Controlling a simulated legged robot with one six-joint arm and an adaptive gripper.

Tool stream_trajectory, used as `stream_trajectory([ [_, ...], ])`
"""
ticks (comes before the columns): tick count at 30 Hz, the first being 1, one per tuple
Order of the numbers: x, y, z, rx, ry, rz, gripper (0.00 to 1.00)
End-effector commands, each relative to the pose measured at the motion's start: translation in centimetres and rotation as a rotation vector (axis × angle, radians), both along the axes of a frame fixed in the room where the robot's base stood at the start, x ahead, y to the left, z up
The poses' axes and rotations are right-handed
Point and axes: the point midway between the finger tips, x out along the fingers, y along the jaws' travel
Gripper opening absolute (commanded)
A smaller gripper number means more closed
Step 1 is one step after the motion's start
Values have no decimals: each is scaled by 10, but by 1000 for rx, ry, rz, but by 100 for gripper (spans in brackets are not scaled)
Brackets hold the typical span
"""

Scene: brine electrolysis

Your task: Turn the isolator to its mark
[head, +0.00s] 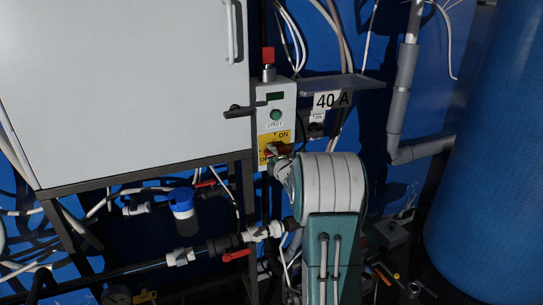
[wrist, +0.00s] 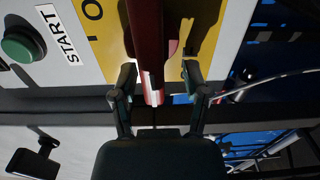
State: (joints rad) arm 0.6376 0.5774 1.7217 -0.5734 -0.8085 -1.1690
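The isolator has a yellow plate (head: 283,139) on the grey control box, with an ON label at its upper right. A second label at its lower left is partly hidden by my gripper (head: 272,155). In the wrist view the red isolator handle (wrist: 148,45) comes down between the two fingers of my gripper (wrist: 160,75), in front of the yellow plate (wrist: 95,25). The fingers are apart, with a clear gap on the right of the handle. The left finger is close to the handle; I cannot tell whether it touches. The isolator's mark is not clearly seen.
Above the isolator are a green START button (head: 275,115), a dark lever (head: 240,111) and a red-topped part (head: 268,56). A 40 A sign (head: 332,99) is to the right. A white cabinet (head: 125,85) stands left, pipes with red-handled valves (head: 236,255) below, a blue tank (head: 495,160) right.

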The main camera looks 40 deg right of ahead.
Motion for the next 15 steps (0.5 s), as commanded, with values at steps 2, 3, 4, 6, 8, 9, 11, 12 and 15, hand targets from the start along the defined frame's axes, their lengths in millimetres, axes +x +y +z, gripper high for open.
stream_trajectory([
  [2,0,0,1,0,-2,-1,60],
  [3,0,0,1,0,-2,-1,60],
  [4,-1,0,1,-1,-3,-1,60],
  [6,-3,0,2,-1,-4,-1,60],
  [8,-8,1,2,-1,-4,-1,60],
  [9,-13,2,3,-1,-4,-2,60],
  [11,-23,4,2,0,-3,-3,60],
  [12,-30,6,3,0,-4,-3,60],
  [15,-50,11,2,0,-3,-3,60],
])
